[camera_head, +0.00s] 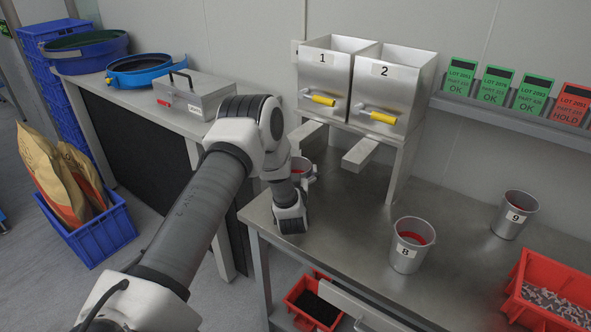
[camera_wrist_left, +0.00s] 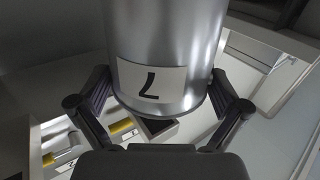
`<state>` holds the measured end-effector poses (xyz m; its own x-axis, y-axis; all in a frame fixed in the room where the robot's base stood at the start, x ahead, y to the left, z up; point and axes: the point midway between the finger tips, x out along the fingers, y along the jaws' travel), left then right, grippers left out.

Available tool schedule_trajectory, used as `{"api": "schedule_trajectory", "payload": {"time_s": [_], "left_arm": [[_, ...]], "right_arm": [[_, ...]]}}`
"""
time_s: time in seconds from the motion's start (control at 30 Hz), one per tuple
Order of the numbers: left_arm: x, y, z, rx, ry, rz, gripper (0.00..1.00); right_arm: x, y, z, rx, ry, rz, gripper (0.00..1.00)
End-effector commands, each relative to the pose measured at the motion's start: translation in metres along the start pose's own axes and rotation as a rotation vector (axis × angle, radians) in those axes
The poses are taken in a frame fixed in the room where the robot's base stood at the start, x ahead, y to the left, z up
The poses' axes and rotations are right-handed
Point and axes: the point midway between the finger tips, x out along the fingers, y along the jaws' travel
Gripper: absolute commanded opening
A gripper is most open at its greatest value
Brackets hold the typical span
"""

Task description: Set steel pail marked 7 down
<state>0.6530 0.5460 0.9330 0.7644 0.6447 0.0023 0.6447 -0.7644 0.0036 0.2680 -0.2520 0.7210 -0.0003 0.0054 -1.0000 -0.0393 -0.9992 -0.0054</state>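The steel pail marked 7 (camera_wrist_left: 165,45) fills the upper middle of the left wrist view, its white label appearing upside down. In the head view the pail (camera_head: 301,168) is largely hidden behind my left wrist, near the left end of the steel bench (camera_head: 345,240), in front of the dispenser stand. My left gripper (camera_wrist_left: 160,95) has a finger against each side of the pail and is shut on it. In the head view my left gripper (camera_head: 297,185) is mostly covered by its own wrist. Whether the pail's base touches the bench is hidden. My right gripper is not in view.
Dispensers 1 (camera_head: 323,75) and 2 (camera_head: 390,92) stand behind, with bracket arms jutting forward. Pail 8 (camera_head: 407,262) and pail 9 (camera_head: 509,222) stand to the right. A red parts bin (camera_head: 533,268) is at far right. The bench between pail 8 and my wrist is clear.

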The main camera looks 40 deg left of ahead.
Motion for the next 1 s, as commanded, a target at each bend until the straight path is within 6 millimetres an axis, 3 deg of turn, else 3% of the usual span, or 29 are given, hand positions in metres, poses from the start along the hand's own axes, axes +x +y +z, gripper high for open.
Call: {"api": "schedule_trajectory", "payload": {"time_s": [0.27, 0.37, 0.7, 0.83, 1.0], "left_arm": [[0.0, 0.0, -0.008, 0.0, 0.0, 0.0, 1.0], [-0.016, 0.001, -0.002, -0.001, -0.002, 0.001, 1.0], [-0.101, 0.001, -0.002, 0.001, -0.002, 0.002, 1.0], [-0.117, 0.0, -0.003, 0.0, -0.001, 0.001, 1.0], [-0.121, 0.0, -0.005, 0.0, 0.001, 0.0, 1.0]], "right_arm": [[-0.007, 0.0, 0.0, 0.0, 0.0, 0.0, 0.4], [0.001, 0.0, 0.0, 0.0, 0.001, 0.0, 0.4], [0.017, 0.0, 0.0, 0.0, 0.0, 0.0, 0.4], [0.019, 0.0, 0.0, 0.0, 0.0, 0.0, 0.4], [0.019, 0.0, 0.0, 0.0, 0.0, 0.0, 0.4]]}}
